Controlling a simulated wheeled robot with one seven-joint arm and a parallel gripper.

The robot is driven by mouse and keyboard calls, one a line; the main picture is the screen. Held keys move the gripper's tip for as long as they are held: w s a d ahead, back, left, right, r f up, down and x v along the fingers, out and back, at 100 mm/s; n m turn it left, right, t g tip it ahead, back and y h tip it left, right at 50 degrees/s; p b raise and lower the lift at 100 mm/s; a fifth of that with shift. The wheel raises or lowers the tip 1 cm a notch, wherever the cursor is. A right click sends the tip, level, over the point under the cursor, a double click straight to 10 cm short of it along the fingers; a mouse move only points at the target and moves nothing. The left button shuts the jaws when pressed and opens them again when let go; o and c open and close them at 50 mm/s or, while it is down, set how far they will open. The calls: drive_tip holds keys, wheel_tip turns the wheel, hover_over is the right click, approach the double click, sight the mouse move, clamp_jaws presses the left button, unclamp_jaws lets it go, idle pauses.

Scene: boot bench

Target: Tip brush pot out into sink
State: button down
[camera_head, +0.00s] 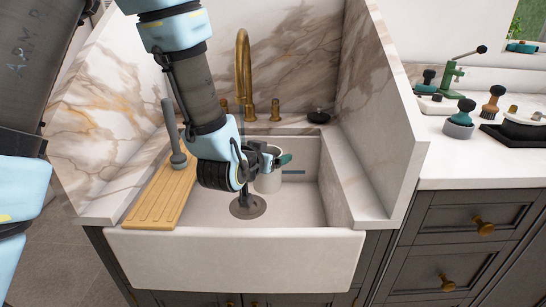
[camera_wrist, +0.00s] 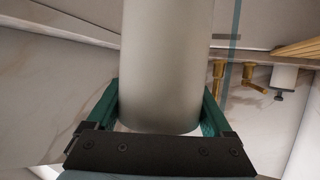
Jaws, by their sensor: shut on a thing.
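A pale grey-white cylindrical brush pot (camera_head: 267,183) is in the sink space, a little behind and right of the drain. It fills the middle of the wrist view (camera_wrist: 167,65). My gripper (camera_head: 275,160) is shut on it, with green fingers on both sides of the pot in the wrist view (camera_wrist: 160,105). The white sink (camera_head: 235,258) lies below and around the pot. A thin dark teal bar (camera_head: 293,172) shows just right of the pot; I cannot tell what it is. The pot's mouth and inside are hidden, and its exact tilt is unclear.
A wooden board (camera_head: 160,190) lies across the sink's left side, with a grey-handled tool (camera_head: 173,135) on it. A brass faucet (camera_head: 243,70) stands behind. A marble wall (camera_head: 385,110) separates the sink from the right counter (camera_head: 440,165), which holds several brushes.

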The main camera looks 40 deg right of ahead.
drive_tip(key=shift+s+d+p, duration=0.15)
drive_tip(key=shift+d+p, duration=0.05)
drive_tip(key=shift+p, duration=0.2)
drive_tip(key=shift+s+n+g+p, duration=0.1)
drive_tip(key=shift+n+g+p, duration=0.3)
drive_tip(key=shift+p, duration=0.3)
drive_tip(key=n+g+p, duration=0.1)
drive_tip(key=p, duration=0.1)
drive_tip(key=f+n+g+p, duration=0.1)
drive_tip(key=p, duration=0.1)
drive_tip(key=shift+s+f+p, duration=0.1)
drive_tip(key=shift+s+p, duration=0.15)
drive_tip(key=shift+p, duration=0.15)
drive_tip(key=n+g+p, duration=0.1)
drive_tip(key=p, duration=0.1)
drive_tip(key=f+n+g+p, duration=0.1)
drive_tip(key=p, duration=0.1)
drive_tip(key=shift+n+g, duration=0.4)
drive_tip(key=shift+f+n+g+p, duration=0.4)
drive_tip(key=shift+n+g+p, duration=0.45)
drive_tip(key=shift+p, duration=0.2)
drive_tip(key=shift+w+f+n+g+h+p, duration=0.15)
drive_tip(key=shift+f+n+g+h+p, duration=0.4)
drive_tip(key=shift+n+g, duration=0.35)
drive_tip(key=shift+w+f+n+g+h+b, duration=0.1)
drive_tip(key=shift+n+g+h+b, duration=0.1)
drive_tip(key=shift+n+g, duration=0.35)
drive_tip(key=shift+w+n+g+h+b, duration=0.1)
drive_tip(key=shift+n+g+h+b, duration=0.05)
drive_tip(key=shift+n+g, duration=0.35)
